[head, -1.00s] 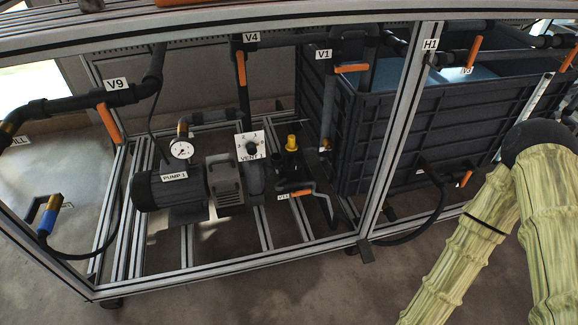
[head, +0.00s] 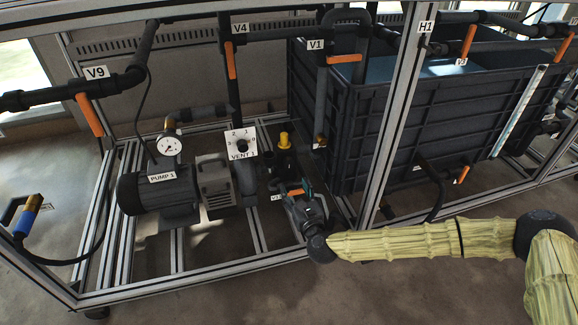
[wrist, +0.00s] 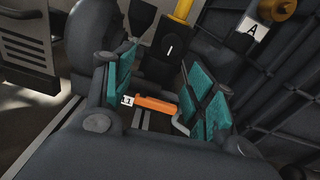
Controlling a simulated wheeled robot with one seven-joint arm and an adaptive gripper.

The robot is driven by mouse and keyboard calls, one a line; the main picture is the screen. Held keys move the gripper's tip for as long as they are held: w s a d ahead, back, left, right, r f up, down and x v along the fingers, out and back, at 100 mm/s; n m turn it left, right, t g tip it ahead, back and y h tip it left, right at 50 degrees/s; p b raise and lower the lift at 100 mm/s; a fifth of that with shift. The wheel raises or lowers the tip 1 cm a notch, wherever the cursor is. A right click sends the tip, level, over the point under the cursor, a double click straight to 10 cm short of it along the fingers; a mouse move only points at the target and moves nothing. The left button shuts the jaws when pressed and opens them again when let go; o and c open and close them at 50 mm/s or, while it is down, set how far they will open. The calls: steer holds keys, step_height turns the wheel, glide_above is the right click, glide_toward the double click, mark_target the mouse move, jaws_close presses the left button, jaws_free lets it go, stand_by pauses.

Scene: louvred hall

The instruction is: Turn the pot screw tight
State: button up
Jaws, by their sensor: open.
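A yellow screw-like top (head: 284,139) stands upright on a dark pot (head: 285,160), right of the VENT 1 dial; I take it for the pot screw. In the wrist view the yellow piece (wrist: 182,10) is cut by the top edge, above the dark pot (wrist: 168,50) marked "I". My gripper (head: 298,193) is low in front of the pot, below the yellow top and apart from it. In the wrist view my gripper (wrist: 163,88) has its teal pads spread. The orange handle (wrist: 155,103) of a small valve shows between them; whether they touch it I cannot tell.
Pump 1 (head: 160,190) and its gauge (head: 169,146) stand left of the pot. The VENT 1 dial (head: 241,143) is close beside it. The dark tank (head: 345,140) is to the right. A metal frame post (head: 392,120) rises in front of the tank.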

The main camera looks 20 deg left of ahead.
mark_target(290, 164)
steer(key=shift+m+t, duration=0.4)
steer(key=shift+m, duration=0.2)
steer(key=x, duration=0.3)
steer(key=b+x, duration=0.1)
steer(key=x, duration=0.2)
steer(key=d+b+x, duration=0.1)
steer(key=x, duration=0.2)
steer(key=shift+w+r, duration=0.3)
steer(key=shift+w, duration=0.1)
steer(key=shift+b+x, duration=0.7)
steer(key=shift+x, duration=0.25)
steer(key=shift+r, duration=0.15)
steer(key=shift+d, duration=0.1)
jaws_close()
